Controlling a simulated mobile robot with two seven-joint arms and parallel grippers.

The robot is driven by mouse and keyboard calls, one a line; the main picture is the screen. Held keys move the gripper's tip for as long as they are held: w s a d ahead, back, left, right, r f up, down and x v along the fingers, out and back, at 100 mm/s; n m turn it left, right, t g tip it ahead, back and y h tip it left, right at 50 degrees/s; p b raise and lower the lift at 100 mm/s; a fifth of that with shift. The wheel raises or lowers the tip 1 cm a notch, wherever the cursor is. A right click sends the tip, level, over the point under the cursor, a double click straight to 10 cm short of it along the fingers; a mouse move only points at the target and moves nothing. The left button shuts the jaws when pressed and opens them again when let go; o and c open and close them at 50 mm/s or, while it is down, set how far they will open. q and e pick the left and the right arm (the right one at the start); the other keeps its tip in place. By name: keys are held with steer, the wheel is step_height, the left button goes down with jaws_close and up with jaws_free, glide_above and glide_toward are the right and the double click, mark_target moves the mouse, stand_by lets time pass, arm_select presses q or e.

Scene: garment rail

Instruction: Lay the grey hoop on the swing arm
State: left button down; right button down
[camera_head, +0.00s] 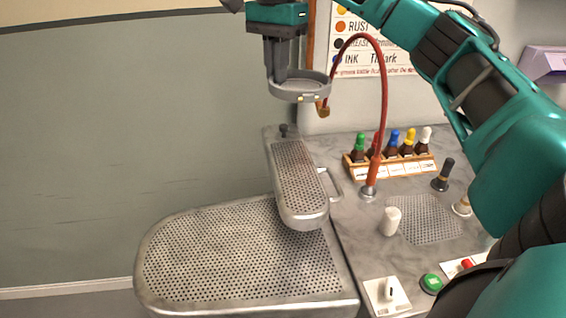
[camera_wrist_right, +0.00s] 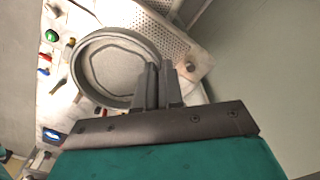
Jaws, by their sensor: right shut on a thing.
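The grey hoop (camera_head: 299,88) is held in the air in the head view. My right gripper (camera_head: 279,80) points down and is shut on the hoop's rim. In the right wrist view the hoop (camera_wrist_right: 88,62) extends to the left of the fingers (camera_wrist_right: 160,88). The swing arm (camera_head: 298,180) is a narrow perforated metal board with rounded ends, above the larger perforated table. The hoop is above the far end of the swing arm, apart from it. My left gripper does not show.
The large perforated board (camera_head: 235,255) lies below the swing arm. A red curved hose (camera_head: 384,85) rises just right of the hoop. A rack of coloured bottles (camera_head: 390,160), a white cup (camera_head: 391,221) and a dark-handled stamp (camera_head: 444,174) stand on the marble counter. The left side is open.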

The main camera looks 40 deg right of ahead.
steer(key=b, duration=0.3)
glide_toward(279, 169)
steer(key=shift+f, duration=0.75)
step_height(279, 169, down, 4)
steer(key=shift+f, duration=0.35)
steer(key=shift+b, duration=0.3)
steer(key=c, duration=1.7)
jaws_free()
steer(key=shift+f, duration=0.15)
steer(key=shift+o, duration=2.2)
